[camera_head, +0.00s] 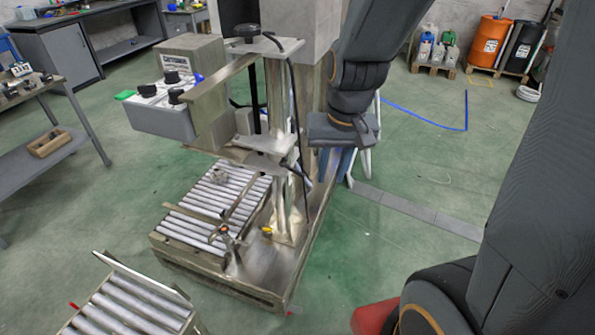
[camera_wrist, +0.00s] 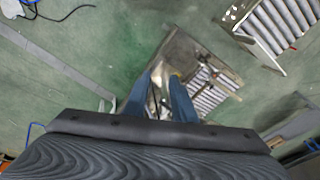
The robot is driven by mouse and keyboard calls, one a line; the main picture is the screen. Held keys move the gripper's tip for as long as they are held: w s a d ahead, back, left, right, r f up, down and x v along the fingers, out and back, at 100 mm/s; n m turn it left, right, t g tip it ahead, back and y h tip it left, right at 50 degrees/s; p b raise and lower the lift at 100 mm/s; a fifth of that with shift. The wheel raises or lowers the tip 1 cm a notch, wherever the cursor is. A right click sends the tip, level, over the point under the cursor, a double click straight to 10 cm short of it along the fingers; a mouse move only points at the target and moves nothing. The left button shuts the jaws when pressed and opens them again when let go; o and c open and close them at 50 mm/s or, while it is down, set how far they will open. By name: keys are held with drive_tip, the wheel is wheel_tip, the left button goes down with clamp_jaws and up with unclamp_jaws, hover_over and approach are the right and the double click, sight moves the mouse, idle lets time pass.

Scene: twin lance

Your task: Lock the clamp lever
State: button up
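The clamp (camera_head: 224,236), a small metal toggle with a red-orange tip, sits at the near right edge of the roller conveyor (camera_head: 158,238). Its lever is too small for me to tell its exact position. In the wrist view, the conveyor rollers (camera_wrist: 208,98) lie beyond and right of my fingers, and the clamp is not clear. My gripper (camera_wrist: 162,76) has two blue fingers standing apart with nothing held between them.
A metal column (camera_head: 280,110) with a black top knob (camera_head: 246,31) rises beside the rollers, near my gripper. A grey box (camera_head: 160,115) is mounted on its left. A second roller conveyor (camera_head: 125,308) stands at front left. Green floor to the right is mostly clear.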

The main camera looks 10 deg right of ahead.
sight(298, 171)
drive_tip(key=w+m+b, duration=0.1)
drive_tip(key=w, duration=0.4)
drive_tip(key=w+f+m+t+b, duration=0.1)
drive_tip(key=w+m+b, duration=0.1)
drive_tip(key=w, duration=0.4)
drive_tip(key=w+f+m+b, duration=0.1)
drive_tip(key=w+m+b, duration=0.1)
drive_tip(key=w, duration=0.3)
drive_tip(key=shift+w+a+t+y, duration=0.2)
drive_tip(key=shift+w+t+y, duration=0.1)
drive_tip(key=shift+w+y, duration=0.1)
clamp_jaws()
drive_tip(key=shift+s, duration=0.1)
drive_tip(key=shift+f, duration=0.1)
drive_tip(key=x, duration=1.4)
drive_tip(key=shift+p, duration=0.4)
